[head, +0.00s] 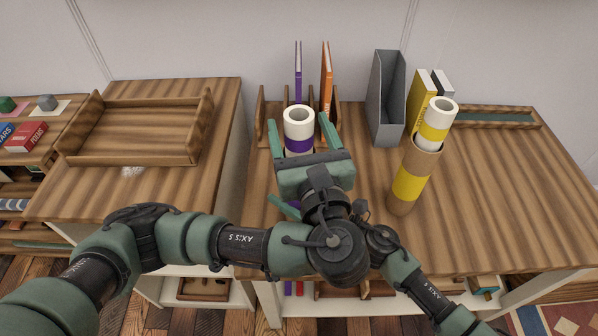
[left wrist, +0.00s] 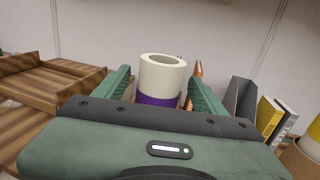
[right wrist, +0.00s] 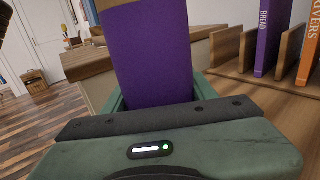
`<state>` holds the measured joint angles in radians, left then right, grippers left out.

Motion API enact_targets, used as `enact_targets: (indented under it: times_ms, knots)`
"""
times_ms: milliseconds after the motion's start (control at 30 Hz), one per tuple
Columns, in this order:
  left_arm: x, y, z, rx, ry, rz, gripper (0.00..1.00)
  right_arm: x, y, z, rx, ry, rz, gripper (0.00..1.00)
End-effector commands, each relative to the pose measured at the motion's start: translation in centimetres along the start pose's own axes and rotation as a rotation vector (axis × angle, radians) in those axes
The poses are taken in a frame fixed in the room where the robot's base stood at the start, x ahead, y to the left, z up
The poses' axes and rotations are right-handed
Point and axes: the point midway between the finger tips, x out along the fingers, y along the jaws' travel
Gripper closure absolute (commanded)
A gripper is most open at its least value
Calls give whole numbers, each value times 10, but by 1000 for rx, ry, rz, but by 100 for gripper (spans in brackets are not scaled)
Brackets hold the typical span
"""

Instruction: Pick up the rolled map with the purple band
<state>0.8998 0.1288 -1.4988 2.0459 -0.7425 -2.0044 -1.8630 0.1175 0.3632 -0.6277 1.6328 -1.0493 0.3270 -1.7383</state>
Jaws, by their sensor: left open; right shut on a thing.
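The rolled map with the purple band (head: 298,122) stands upright, its white open top showing. In the left wrist view the map (left wrist: 161,78) is between the fingers of my left gripper (head: 301,132), which is open around it with a finger on each side. My right gripper (right wrist: 160,92) is shut on a brown cardboard tube with a wide purple band (right wrist: 148,58), seen in the right wrist view. In the head view that tube is mostly hidden behind my left gripper and wrist, with only a bit of purple showing. The map's lower end is hidden.
A yellow-banded map (head: 436,124) stands in a yellow-banded tube (head: 411,182) to the right. A grey file holder (head: 386,100), yellow book (head: 419,98) and wooden divider with purple (head: 298,75) and orange books (head: 326,85) stand behind. A wooden tray (head: 130,130) is left.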

Motion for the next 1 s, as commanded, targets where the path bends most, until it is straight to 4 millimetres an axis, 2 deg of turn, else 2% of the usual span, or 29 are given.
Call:
enact_targets:
  times_ms: [233,500,533,767,800,1000]
  knots:
    - [31,2,-1,0,-2,1,29,0,0,0,0,0,0,84]
    - [35,1,-1,-1,-1,0,29,0,0,0,0,1,0,84]
    - [35,1,-1,-1,-1,0,32,0,0,0,0,1,0,84]
    - [35,1,-1,-1,-1,0,96,0,0,0,0,1,0,84]
    - [35,1,-1,-1,-1,0,100,0,0,0,0,1,0,84]
    - [35,1,-1,-1,-1,-1,100,0,0,0,0,1,0,84]
